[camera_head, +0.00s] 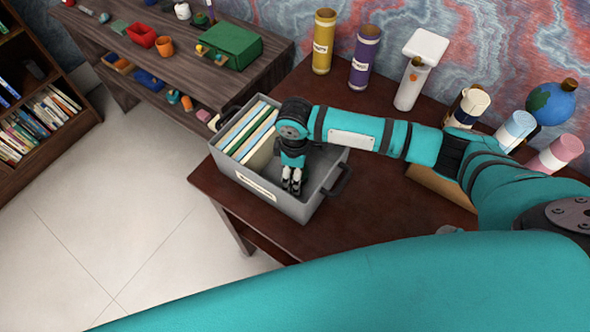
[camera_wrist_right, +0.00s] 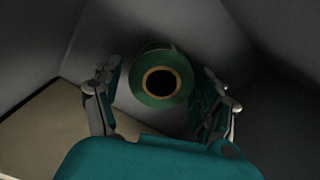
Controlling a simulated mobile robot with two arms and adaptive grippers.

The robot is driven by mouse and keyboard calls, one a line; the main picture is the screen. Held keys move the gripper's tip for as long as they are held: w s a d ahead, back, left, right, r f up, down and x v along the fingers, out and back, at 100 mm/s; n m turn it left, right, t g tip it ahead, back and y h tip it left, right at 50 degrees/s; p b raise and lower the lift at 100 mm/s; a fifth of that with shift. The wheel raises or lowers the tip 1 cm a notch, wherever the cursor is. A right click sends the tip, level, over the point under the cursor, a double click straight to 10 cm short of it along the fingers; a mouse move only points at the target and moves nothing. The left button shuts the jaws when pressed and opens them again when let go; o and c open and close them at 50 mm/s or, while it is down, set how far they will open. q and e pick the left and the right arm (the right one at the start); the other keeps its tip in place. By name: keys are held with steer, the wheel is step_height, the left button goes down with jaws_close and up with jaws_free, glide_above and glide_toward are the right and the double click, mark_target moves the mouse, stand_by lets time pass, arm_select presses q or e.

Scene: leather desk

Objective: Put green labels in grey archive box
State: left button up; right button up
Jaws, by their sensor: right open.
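The grey archive box (camera_head: 268,195) stands on the dark red-brown desk, with several upright folders in its left part. My right gripper (camera_head: 291,186) points down inside the box, in the part to the right of the folders. In the right wrist view, the green label roll (camera_wrist_right: 161,82) with a brown core lies inside the grey box, between and beyond my open fingers (camera_wrist_right: 162,105). The head view does not show the roll; my gripper and the box wall hide it. I cannot tell whether a finger touches it. My left gripper is not in view.
A gold tube (camera_head: 323,42), a purple tube (camera_head: 364,57), a white dispenser (camera_head: 419,62), several rolls and a globe (camera_head: 551,103) line the desk's back. A brown block (camera_head: 440,187) lies right of the box. A shelf unit (camera_head: 180,50) stands behind left.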

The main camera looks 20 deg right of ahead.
step_height(320, 180, up, 12)
steer(key=shift+r+b, duration=0.15)
steer(key=shift+b, duration=0.15)
stand_by(0.4)
